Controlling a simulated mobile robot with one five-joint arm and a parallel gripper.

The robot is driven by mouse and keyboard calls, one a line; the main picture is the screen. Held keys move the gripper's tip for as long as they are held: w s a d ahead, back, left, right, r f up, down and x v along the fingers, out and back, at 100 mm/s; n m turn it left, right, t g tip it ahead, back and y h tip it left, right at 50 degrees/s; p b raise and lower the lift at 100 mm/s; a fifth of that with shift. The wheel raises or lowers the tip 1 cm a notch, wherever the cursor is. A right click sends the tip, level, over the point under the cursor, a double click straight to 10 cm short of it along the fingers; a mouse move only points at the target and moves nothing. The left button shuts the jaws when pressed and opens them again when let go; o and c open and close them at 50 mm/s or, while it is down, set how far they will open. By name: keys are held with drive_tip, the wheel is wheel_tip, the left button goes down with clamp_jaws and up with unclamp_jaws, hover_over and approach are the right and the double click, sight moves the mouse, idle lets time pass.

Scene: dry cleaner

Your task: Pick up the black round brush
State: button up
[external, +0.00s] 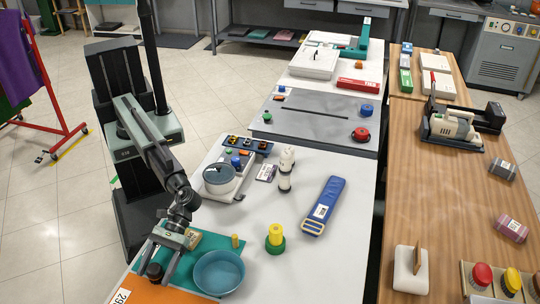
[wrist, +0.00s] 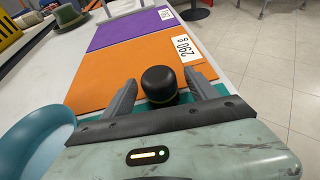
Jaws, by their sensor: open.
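The black round brush (wrist: 159,82) stands between the two fingers of my gripper (wrist: 160,77) in the wrist view, its rounded top facing the camera. Gaps show between it and the fingers, so I see no grip on it. Its lower part is partly hidden by my gripper's front edge. In the external view the brush (external: 154,271) is a small dark shape at the near end of the teal mat (external: 213,240). My gripper (external: 157,264) is open and low around it there.
A blue-teal bowl (external: 219,273) stands close to the right of my gripper. An orange sheet (external: 150,294) with a number tag lies just beyond the brush.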

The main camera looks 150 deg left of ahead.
sight(154, 267)
clamp_jaws()
drive_tip(key=shift+r, duration=0.1)
wheel_tip(154, 267, up, 10)
drive_tip(key=p, duration=1)
drive_tip(key=shift+r, duration=0.1)
